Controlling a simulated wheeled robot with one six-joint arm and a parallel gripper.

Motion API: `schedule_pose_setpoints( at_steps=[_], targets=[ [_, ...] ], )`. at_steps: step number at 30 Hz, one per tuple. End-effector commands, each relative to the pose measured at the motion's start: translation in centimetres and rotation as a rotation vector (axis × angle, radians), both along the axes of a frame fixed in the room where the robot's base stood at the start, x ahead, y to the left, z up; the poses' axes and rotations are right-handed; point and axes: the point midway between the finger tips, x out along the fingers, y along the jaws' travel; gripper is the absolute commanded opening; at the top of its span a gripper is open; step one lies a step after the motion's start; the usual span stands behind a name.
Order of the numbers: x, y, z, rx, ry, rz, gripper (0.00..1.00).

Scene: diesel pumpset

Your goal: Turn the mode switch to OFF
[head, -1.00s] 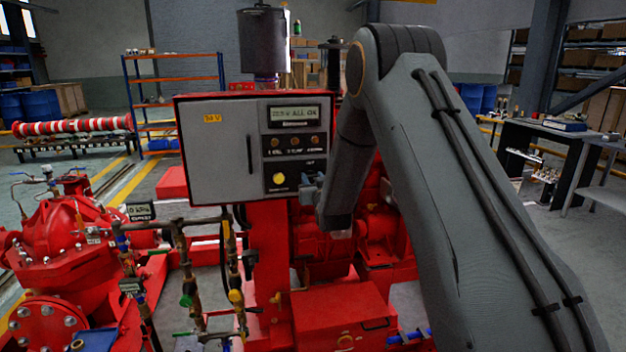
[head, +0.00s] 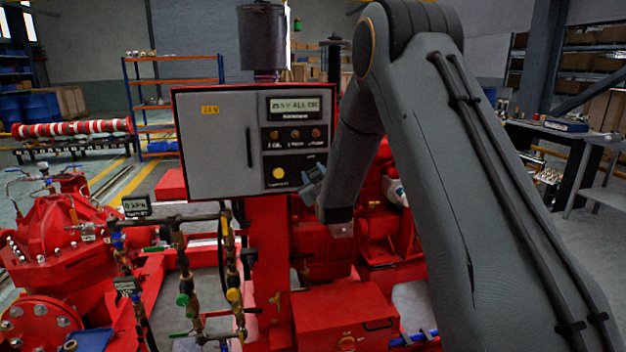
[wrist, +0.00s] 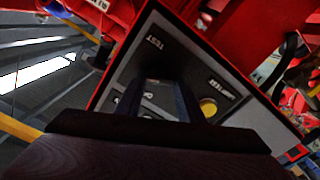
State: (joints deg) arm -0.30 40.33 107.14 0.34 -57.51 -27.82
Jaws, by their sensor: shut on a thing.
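The control panel (head: 218,150) is a grey-faced box with a red edge, a display reading "ALL OK" and a yellow button (head: 278,173). My gripper (head: 311,178) is at the panel's lower right corner, right of the yellow button, and looks tilted. In the wrist view my gripper (wrist: 155,98) has both fingers against the dark panel face, shut on the mode switch, which is mostly hidden between them. A "TEST" label shows above the fingers and other lettering shows between and beside them. The yellow button (wrist: 208,107) is just right of the fingers. The switch's exact pointing direction cannot be read.
Small knobs or lamps (head: 295,134) sit in a row under the display. Red engine parts (head: 340,310) lie below the panel. Pipes with valves (head: 232,270) stand to the lower left. A dark cylinder (head: 264,38) rises behind the panel.

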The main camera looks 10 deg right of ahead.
Motion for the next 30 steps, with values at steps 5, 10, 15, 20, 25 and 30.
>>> schedule_pose_setpoints(
  at_steps=[5, 10, 15, 20, 25, 30],
  targets=[
    [0.05, 0.04, -0.29, -0.168, 0.001, -0.001, 0.12],
    [0.05, 0.08, -0.34, -0.329, 0.000, -0.001, 0.12],
    [0.03, 0.13, -0.46, -0.490, 0.002, -0.001, 0.12],
    [0.03, 0.16, -0.45, -0.640, 0.001, -0.001, 0.12],
    [0.03, 0.18, -0.48, -0.784, 0.002, -0.001, 0.12],
    [0.01, 0.19, -0.55, -0.900, 0.002, 0.000, 0.12]
  ],
)
